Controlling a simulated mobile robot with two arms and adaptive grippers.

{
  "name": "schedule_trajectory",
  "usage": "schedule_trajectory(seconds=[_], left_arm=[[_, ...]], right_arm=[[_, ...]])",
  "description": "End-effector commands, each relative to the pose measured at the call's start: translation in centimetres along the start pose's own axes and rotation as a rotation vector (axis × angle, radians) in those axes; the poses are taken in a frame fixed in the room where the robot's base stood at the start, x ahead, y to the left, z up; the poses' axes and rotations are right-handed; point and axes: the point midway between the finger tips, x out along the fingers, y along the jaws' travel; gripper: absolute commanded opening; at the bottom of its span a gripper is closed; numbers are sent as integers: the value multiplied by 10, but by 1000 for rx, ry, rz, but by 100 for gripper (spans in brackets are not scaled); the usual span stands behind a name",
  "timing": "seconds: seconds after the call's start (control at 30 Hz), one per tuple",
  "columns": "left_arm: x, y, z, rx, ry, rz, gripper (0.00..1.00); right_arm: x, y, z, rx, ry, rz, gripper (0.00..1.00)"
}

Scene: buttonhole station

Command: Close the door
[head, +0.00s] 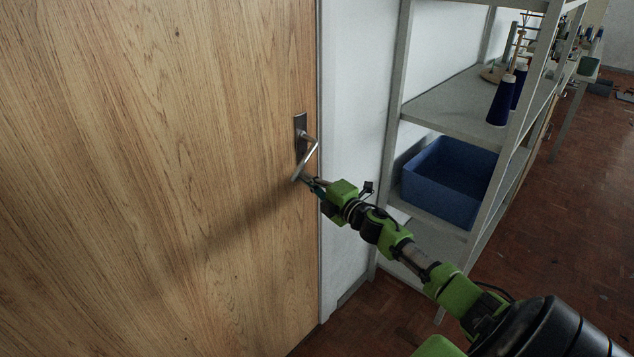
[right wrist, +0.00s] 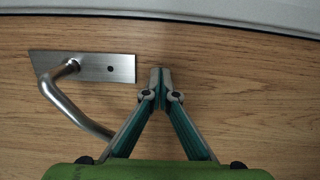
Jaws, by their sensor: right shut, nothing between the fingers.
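The wooden door (head: 170,150) fills the left of the head view, its right edge lying along the white wall and frame. Its metal lever handle (head: 306,158) sits on a plate near that edge. My right gripper (head: 311,183) is at the handle's lower end, close to the door face. In the right wrist view my right gripper (right wrist: 160,76) is shut with nothing between its fingertips. The fingertips are beside the handle plate (right wrist: 90,67), in front of the wood, and the lever (right wrist: 72,103) curves to their left. I cannot tell whether they touch the door. My left gripper is not in view.
A grey shelf unit (head: 451,104) stands right of the door, close to my right arm. It holds a blue bin (head: 453,180) and dark thread cones (head: 502,99). The brown floor (head: 585,190) is open at the right.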

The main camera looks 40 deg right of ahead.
Motion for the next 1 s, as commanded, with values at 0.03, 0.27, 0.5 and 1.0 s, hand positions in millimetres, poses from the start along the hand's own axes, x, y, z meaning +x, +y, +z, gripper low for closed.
schedule_trajectory(seconds=[0.03, 0.27, 0.5, 1.0], left_arm=[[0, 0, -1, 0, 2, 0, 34], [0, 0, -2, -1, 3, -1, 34], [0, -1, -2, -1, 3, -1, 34], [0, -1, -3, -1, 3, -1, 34]], right_arm=[[2, 18, 3, 2, -7, 28, 0], [-26, 16, 3, -1, -5, 24, 0], [-70, 9, 2, 1, -4, 16, 0], [-132, 7, 3, 0, -5, 14, 0]])
